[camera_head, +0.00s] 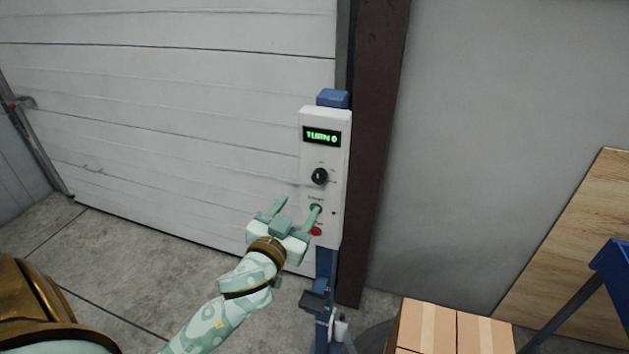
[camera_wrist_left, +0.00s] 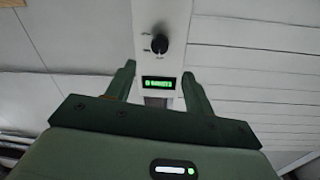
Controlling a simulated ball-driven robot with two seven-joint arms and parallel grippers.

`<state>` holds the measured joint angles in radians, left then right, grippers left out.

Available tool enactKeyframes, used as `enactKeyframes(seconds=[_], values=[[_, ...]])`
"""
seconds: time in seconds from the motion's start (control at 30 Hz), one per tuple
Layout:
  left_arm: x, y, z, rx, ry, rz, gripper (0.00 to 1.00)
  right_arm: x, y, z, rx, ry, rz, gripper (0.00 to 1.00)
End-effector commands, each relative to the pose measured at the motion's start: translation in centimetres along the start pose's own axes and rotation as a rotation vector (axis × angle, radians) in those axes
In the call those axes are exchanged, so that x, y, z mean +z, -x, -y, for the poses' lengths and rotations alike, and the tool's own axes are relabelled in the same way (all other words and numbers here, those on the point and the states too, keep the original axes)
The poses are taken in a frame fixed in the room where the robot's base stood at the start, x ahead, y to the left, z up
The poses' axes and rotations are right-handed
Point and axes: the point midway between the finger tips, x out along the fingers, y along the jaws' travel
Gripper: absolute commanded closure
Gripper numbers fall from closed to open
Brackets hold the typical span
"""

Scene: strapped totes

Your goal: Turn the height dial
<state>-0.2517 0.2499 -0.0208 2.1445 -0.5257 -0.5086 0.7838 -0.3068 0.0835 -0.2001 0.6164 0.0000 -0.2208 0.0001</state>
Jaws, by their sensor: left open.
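The white control panel (camera_head: 341,160) stands on a blue post beside the roller door. The black height dial (camera_head: 319,176) sits on it, under a dark display (camera_head: 321,137) with green text that seems to read "TURN 0". My left gripper (camera_head: 299,205) is open and empty, its fingers spread, in front of the panel and below the dial. One finger overlaps the panel's lower part. In the left wrist view the dial (camera_wrist_left: 158,44) shows beyond the fingertips (camera_wrist_left: 160,71), apart from them, with the display (camera_wrist_left: 160,83) between the fingers. My right gripper is not in view.
A red button (camera_head: 315,231) is low on the panel, close to my left gripper. Right of the panel are a brown door frame (camera_head: 379,120) and a grey wall (camera_head: 490,130). Cardboard boxes (camera_head: 440,325) and a wooden board (camera_head: 575,230) stand at lower right.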

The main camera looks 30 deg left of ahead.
Motion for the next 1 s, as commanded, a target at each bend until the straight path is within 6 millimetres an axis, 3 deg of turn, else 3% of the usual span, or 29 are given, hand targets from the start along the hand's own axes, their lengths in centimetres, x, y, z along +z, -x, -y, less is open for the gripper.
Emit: enactKeyframes(seconds=[0.2, 0.4, 0.57, 0.83, 0.87, 1.0], values=[[-0.2, -5.7, 0.1, 0.000, -0.001, -0.002, 0.47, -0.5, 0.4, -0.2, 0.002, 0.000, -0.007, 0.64], [0.0, -9.0, 0.0, 0.001, 0.000, 0.000, 0.47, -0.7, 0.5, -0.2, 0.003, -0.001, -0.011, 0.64], [0.0, -10.2, 0.0, 0.001, 0.001, 0.001, 0.47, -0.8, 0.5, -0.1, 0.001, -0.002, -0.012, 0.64], [0.1, -10.3, 0.0, 0.001, 0.001, 0.002, 0.47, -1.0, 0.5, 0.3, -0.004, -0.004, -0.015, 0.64], [0.1, -10.3, 0.0, 0.001, 0.001, 0.002, 0.52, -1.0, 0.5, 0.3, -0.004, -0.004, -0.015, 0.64], [0.1, -10.3, -0.1, 0.001, 0.001, 0.002, 0.91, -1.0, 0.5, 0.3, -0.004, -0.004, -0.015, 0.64]])
